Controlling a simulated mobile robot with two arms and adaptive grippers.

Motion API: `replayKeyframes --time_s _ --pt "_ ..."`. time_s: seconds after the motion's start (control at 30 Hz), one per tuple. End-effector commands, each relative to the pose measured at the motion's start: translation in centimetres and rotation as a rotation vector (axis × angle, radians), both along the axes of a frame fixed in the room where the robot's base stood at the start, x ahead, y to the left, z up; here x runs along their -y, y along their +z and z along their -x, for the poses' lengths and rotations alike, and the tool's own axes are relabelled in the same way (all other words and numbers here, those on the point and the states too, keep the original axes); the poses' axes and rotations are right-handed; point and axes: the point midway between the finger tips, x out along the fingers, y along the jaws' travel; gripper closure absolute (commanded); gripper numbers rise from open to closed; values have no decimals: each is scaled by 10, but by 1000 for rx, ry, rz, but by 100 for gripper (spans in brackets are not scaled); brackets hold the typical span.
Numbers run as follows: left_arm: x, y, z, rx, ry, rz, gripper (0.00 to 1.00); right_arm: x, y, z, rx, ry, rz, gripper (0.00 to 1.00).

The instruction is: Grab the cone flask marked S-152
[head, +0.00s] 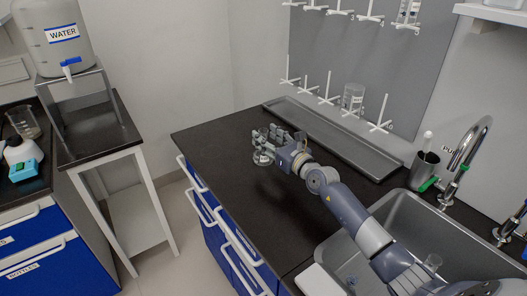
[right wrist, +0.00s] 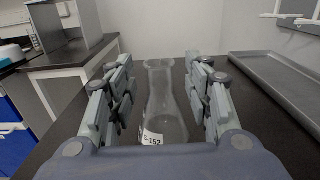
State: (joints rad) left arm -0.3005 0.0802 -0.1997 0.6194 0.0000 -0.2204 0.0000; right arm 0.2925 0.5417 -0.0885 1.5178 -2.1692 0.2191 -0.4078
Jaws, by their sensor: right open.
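The cone flask marked S-152 (head: 262,156) stands upright on the black counter (head: 215,133) in the head view. In the right wrist view the clear flask (right wrist: 163,105) sits between the fingers, with its white S-152 label low on its front. My right gripper (head: 275,143) is open around the flask; in the right wrist view its fingers (right wrist: 162,90) stand on both sides with a visible gap. The lower part of the flask is hidden by the gripper body. My left gripper is not in view.
A sink (head: 345,240) lies at the right. A WATER container (head: 62,52) stands far left.

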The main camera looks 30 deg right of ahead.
Motion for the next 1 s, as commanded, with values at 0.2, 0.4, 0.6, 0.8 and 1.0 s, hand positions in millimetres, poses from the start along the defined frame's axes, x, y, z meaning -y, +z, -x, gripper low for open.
replayKeyframes --time_s 0.2,0.4,0.6,0.8,1.0 --pt "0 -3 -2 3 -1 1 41 -3 -1 -21 -1 0 0 53" --pt "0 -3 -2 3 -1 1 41 -3 0 -23 0 0 0 53" --pt "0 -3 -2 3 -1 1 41 -3 0 -23 0 0 0 81" --pt "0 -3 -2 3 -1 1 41 -3 0 -23 1 0 0 100" --pt "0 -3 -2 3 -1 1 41 -3 1 -22 0 -1 0 100"
